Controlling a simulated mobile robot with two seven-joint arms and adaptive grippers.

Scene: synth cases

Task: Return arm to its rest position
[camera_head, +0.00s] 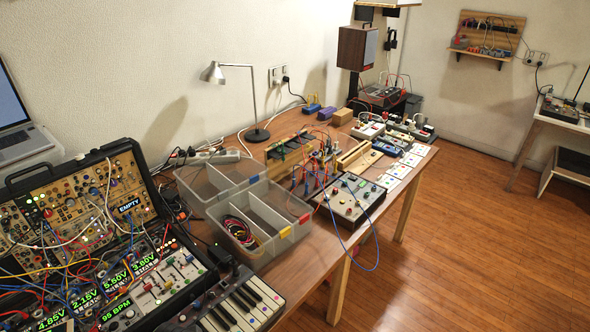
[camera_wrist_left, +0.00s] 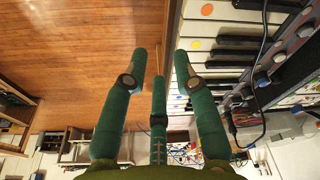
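My left gripper (camera_wrist_left: 160,62) shows in the left wrist view with its green fingers spread apart. It is open, with nothing between the fingertips. The small keyboard (camera_wrist_left: 222,58) appears beyond and to the right of the fingers, apart from them as far as I can tell. In the head view neither arm nor gripper is visible. My right gripper is in no view.
The wooden table (camera_head: 292,265) carries a patch-cable synth case (camera_head: 90,200), a keyboard (camera_head: 240,306), grey bins (camera_head: 268,251), a lamp (camera_head: 236,66) and a knob box (camera_head: 350,203). Loose cables hang at the table's edge. Wooden floor (camera_head: 470,240) at right is clear.

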